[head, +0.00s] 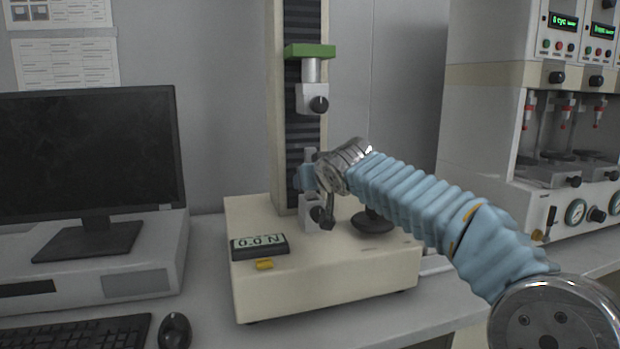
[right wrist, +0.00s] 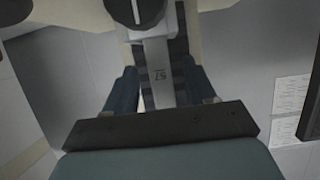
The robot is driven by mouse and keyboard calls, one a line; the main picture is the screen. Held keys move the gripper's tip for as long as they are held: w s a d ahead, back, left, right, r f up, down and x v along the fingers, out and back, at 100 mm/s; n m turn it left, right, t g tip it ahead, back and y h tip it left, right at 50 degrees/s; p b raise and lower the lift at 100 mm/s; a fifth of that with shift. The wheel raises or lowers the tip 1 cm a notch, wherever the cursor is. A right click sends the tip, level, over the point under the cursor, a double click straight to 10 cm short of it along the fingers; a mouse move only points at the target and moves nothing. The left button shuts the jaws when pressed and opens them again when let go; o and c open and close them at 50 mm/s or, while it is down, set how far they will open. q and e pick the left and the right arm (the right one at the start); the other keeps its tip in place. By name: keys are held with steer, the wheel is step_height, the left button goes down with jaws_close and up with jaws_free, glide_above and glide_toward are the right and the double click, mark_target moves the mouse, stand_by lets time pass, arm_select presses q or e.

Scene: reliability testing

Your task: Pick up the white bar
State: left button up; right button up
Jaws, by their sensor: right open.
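The white bar (right wrist: 158,72), a light grey-white strip marked with what looks like 57, stands between the fingers of my right gripper (right wrist: 160,80) in the right wrist view. The two dark blue fingers are open, one on each side of the bar, with a gap on both sides. In the head view the bar's top (head: 309,156) shows above my right gripper (head: 305,178), which covers its middle. The bar's lower end is at the lower clamp (head: 312,212) of the testing machine, with a black knob. My left gripper is in neither view.
The upper clamp (head: 312,98) hangs under a green crosshead (head: 310,51) above the bar. A display box (head: 259,246) sits on the machine's cream base (head: 330,280). A monitor (head: 85,150) stands left; another instrument (head: 490,130) stands right.

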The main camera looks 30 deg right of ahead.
steer(key=shift+x, duration=0.75)
jaws_close()
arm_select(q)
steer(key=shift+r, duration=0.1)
arm_select(e)
steer(key=shift+r, duration=0.1)
